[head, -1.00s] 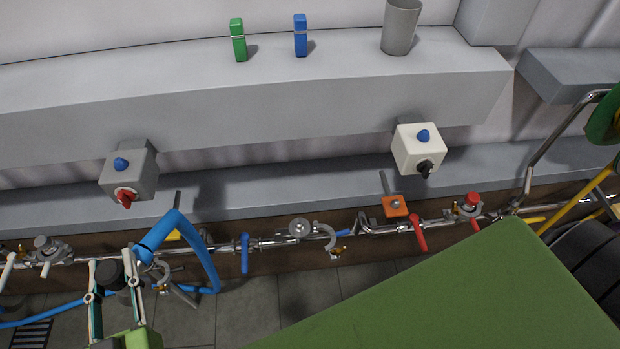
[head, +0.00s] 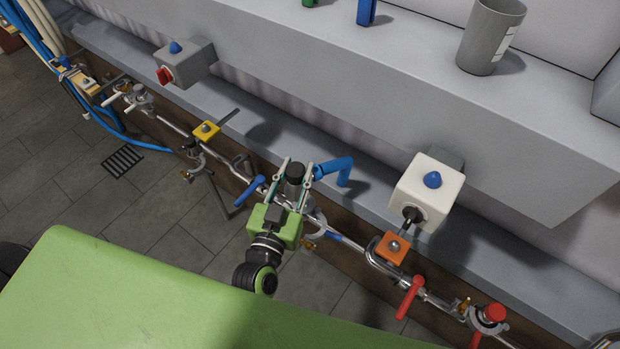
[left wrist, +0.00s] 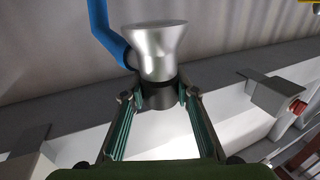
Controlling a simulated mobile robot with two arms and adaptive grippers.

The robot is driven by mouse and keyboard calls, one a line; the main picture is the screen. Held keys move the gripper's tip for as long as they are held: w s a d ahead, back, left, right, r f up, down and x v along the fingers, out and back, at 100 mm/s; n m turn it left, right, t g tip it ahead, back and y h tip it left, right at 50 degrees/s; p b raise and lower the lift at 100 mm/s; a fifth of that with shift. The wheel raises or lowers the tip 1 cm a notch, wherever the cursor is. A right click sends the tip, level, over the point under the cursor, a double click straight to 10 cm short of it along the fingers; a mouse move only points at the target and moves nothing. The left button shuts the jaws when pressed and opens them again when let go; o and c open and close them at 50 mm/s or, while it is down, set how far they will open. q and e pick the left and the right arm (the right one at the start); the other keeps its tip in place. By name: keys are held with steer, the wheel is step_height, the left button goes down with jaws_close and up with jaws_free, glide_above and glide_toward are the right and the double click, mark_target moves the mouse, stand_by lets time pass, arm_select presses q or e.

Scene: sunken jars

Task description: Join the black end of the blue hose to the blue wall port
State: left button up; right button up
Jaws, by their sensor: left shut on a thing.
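My left gripper (head: 296,168) is shut on the black end (head: 294,175) of the blue hose (head: 334,167) in the head view, above the pipe along the wall. In the left wrist view, the black end (left wrist: 160,98) is between the fingertips (left wrist: 157,95). A flared silver piece (left wrist: 158,45) shows just beyond it, and the blue hose (left wrist: 107,28) bends away to the upper left. A blue section (head: 338,238) shows on the pipe just right of the gripper. I cannot single out the blue wall port; the gripper hides part of the pipe. My right gripper is out of view.
A blue lever (head: 249,191) is close left of the gripper. An orange plate (head: 392,248), a red lever (head: 410,297) and a yellow plate (head: 206,130) line the pipe. A white box (head: 427,192) and a grey box (head: 184,63) project from the wall.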

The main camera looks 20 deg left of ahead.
arm_select(q)
steer(key=w+f+b, duration=0.1)
steer(key=f, duration=0.1)
steer(key=w+f+b, duration=0.1)
steer(key=f+b, duration=0.1)
steer(key=w+f+b, duration=0.1)
steer(key=f, duration=0.2)
steer(key=shift+d+b, duration=0.35)
steer(key=shift+f, duration=0.55)
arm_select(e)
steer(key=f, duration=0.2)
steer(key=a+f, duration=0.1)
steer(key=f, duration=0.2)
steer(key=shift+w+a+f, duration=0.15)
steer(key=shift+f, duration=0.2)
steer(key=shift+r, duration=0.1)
arm_select(q)
steer(key=shift+r, duration=0.2)
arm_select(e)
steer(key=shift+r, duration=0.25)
